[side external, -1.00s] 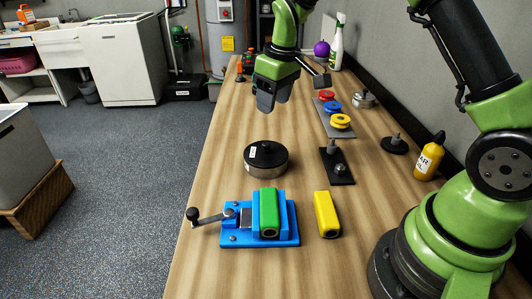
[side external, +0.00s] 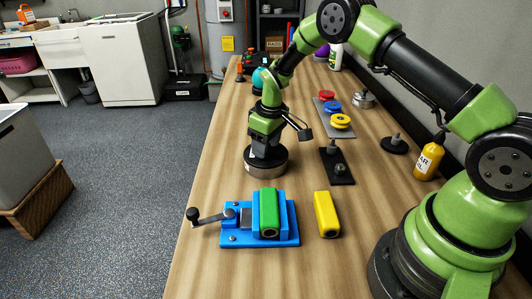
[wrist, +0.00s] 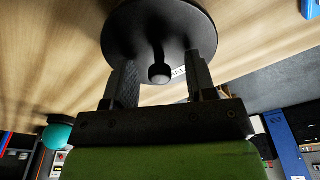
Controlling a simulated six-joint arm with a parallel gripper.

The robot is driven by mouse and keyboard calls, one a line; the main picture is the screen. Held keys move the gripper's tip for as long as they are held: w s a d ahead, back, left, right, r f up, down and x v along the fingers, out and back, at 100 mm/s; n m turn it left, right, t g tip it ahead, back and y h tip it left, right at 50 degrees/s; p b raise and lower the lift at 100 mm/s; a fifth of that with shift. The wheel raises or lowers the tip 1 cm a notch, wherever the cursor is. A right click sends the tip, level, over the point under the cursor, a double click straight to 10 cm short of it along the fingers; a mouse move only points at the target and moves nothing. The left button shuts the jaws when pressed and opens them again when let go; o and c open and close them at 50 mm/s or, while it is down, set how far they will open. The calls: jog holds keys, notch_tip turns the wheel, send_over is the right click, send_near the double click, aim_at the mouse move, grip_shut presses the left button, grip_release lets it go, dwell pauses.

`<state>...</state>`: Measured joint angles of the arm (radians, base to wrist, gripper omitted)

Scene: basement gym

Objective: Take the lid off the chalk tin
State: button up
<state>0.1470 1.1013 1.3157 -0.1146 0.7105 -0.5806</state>
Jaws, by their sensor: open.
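The chalk tin (side external: 266,169) is a round, metal-sided tin standing on the wooden table, with a pale label on its side. Its black lid (wrist: 150,28) is on it and fills the upper middle of the wrist view. A small round black knob (wrist: 160,74) stands at the lid's centre. My gripper (side external: 265,150) is directly over the tin, pointing down and hiding most of the lid in the side view. In the wrist view its open fingers (wrist: 162,68) are on either side of the knob, with visible gaps.
In front of the tin is a blue crank vise (side external: 285,239) with a green block (side external: 268,210); a yellow block (side external: 326,213) lies to its right. A black peg plate (side external: 337,168) and a grey plate with coloured discs (side external: 324,115) are right of the tin.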

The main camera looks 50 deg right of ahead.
jog(key=shift+f, duration=0.15)
jog(key=shift+c, duration=0.2)
grip_shut()
